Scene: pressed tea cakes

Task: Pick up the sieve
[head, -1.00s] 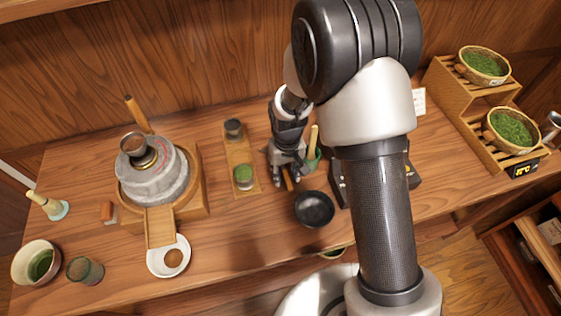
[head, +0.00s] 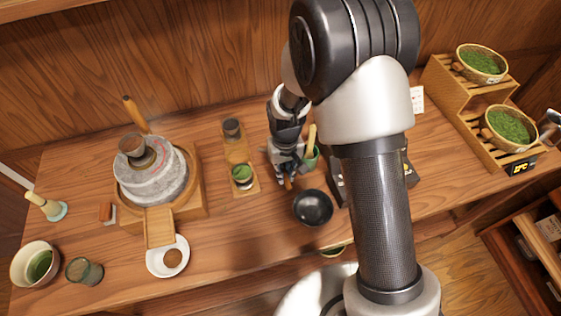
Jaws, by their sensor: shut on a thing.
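My gripper (head: 287,179) is at the middle of the table, just left of the green cup and above left of the black bowl. Its fingers are shut on a short brown wooden piece (head: 288,185), which looks like the sieve's handle. The rest of that piece is hidden behind the fingers, and no mesh shows. I cannot tell whether it is clear of the table.
A black bowl (head: 312,208) and a green cup (head: 311,160) with a wooden tool stand close by. A wooden tray (head: 240,158) with small containers is left of my gripper. A stone mill (head: 152,184) stands further left.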

